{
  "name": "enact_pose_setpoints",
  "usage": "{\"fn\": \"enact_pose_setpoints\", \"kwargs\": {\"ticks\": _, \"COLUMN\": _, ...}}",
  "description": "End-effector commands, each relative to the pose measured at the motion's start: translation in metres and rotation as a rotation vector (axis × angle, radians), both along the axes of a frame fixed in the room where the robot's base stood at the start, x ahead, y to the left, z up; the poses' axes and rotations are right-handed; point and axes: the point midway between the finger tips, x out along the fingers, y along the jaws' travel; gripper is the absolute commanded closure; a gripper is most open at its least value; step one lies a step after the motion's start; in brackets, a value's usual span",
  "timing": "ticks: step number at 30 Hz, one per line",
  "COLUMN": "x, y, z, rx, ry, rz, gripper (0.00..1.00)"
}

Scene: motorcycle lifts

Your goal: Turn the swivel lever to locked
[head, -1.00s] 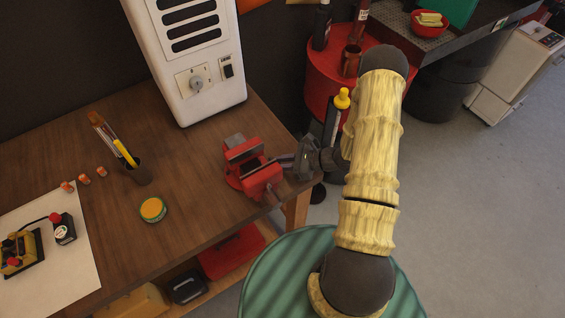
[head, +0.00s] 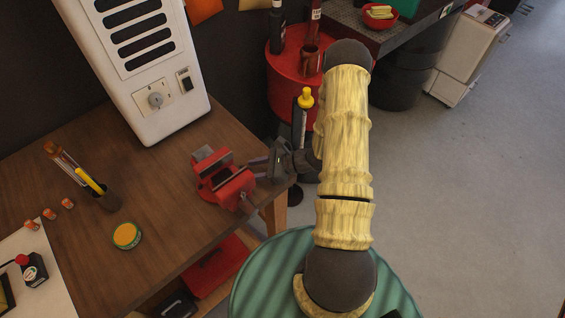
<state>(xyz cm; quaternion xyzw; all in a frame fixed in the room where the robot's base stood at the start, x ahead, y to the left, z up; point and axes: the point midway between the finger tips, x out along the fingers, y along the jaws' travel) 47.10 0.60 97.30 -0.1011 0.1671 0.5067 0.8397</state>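The red vise (head: 234,191) is mounted near the right front corner of the wooden workbench, its grey jaws facing up. My gripper (head: 258,168) is at the vise's right side, level with the jaws in the picture. Its fingertips point left and are close to or touching the vise; I cannot tell which. The fingers are small and dark here, and I cannot tell whether they are open or shut. I cannot make out the swivel lever clearly; it may be hidden by the vise or my gripper.
A red drum (head: 283,95) with bottles stands behind my arm. Grey floor (head: 480,200) is open at right.

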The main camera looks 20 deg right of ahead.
Motion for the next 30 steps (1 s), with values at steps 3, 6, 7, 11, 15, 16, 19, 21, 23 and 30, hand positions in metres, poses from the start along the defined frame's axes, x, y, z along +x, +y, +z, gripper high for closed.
{"fn": "enact_pose_setpoints", "kwargs": {"ticks": 3, "x": -0.008, "y": -0.016, "z": 0.004, "rx": -0.001, "ry": 0.0, "rz": -0.005, "gripper": 0.59}}
{"fn": "enact_pose_setpoints", "kwargs": {"ticks": 6, "x": -0.015, "y": -0.032, "z": 0.011, "rx": -0.004, "ry": -0.003, "rz": -0.006, "gripper": 0.59}}
{"fn": "enact_pose_setpoints", "kwargs": {"ticks": 7, "x": -0.018, "y": -0.037, "z": 0.014, "rx": -0.003, "ry": -0.002, "rz": -0.006, "gripper": 0.59}}
{"fn": "enact_pose_setpoints", "kwargs": {"ticks": 11, "x": -0.029, "y": -0.058, "z": 0.024, "rx": -0.002, "ry": -0.002, "rz": -0.006, "gripper": 0.59}}
{"fn": "enact_pose_setpoints", "kwargs": {"ticks": 15, "x": -0.042, "y": -0.082, "z": 0.035, "rx": -0.004, "ry": -0.003, "rz": -0.006, "gripper": 0.59}}
{"fn": "enact_pose_setpoints", "kwargs": {"ticks": 16, "x": -0.044, "y": -0.086, "z": 0.037, "rx": -0.003, "ry": -0.002, "rz": -0.006, "gripper": 0.59}}
{"fn": "enact_pose_setpoints", "kwargs": {"ticks": 19, "x": -0.053, "y": -0.103, "z": 0.045, "rx": -0.003, "ry": -0.002, "rz": -0.006, "gripper": 0.59}}
{"fn": "enact_pose_setpoints", "kwargs": {"ticks": 21, "x": -0.059, "y": -0.113, "z": 0.05, "rx": -0.003, "ry": -0.002, "rz": -0.004, "gripper": 0.59}}
{"fn": "enact_pose_setpoints", "kwargs": {"ticks": 23, "x": -0.063, "y": -0.121, "z": 0.054, "rx": -0.003, "ry": -0.002, "rz": -0.005, "gripper": 0.59}}
{"fn": "enact_pose_setpoints", "kwargs": {"ticks": 30, "x": -0.071, "y": -0.134, "z": 0.062, "rx": -0.001, "ry": 0.001, "rz": -0.002, "gripper": 0.59}}
